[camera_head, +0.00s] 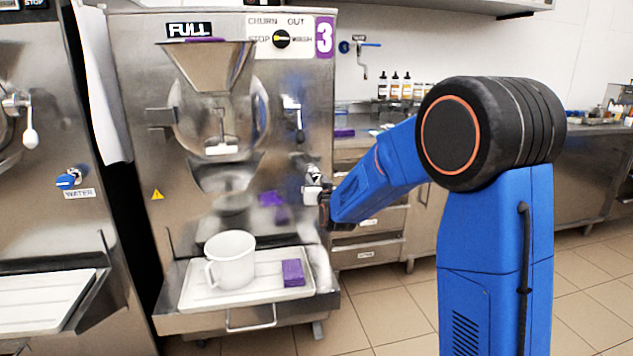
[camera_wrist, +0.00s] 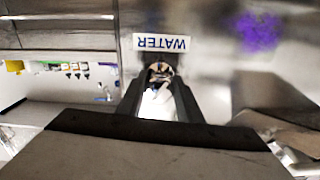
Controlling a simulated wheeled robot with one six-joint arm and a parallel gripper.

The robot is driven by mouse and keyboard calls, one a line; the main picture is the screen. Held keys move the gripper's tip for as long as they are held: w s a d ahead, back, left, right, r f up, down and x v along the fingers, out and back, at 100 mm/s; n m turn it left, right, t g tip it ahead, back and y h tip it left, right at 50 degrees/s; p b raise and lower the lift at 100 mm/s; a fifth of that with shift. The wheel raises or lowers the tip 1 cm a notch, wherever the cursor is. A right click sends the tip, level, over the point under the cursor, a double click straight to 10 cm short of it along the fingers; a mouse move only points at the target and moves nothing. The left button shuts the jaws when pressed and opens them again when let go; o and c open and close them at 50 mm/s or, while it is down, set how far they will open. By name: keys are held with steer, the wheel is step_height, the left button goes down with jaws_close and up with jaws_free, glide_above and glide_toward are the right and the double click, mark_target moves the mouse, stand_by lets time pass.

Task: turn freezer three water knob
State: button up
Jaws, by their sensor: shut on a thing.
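Freezer three (camera_head: 220,80) is the steel machine with a purple 3 label at its top right. In the wrist view its WATER label (camera_wrist: 162,43) appears upside down. The water knob (camera_wrist: 160,72) is just beyond that label, between the tips of my gripper (camera_wrist: 160,80), which is shut on it. In the head view my gripper (camera_head: 317,190) is at the freezer's right front edge, where the fingers and arm largely hide the knob. The knob's exact angle cannot be told.
A white pitcher (camera_head: 231,260) and a purple block (camera_head: 293,273) stand on the freezer's white tray (camera_head: 200,293). A neighbouring freezer at left has a blue water knob (camera_head: 66,181). A counter with bottles (camera_head: 395,86) is behind my arm. The tiled floor at right is clear.

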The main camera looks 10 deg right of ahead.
steer(key=m, duration=1.1)
steer(key=shift+a, duration=0.1)
stand_by(0.6)
steer(key=o, duration=1)
steer(key=s, duration=1.7)
steer(key=shift+s, duration=0.2)
steer(key=shift+s, duration=0.1)
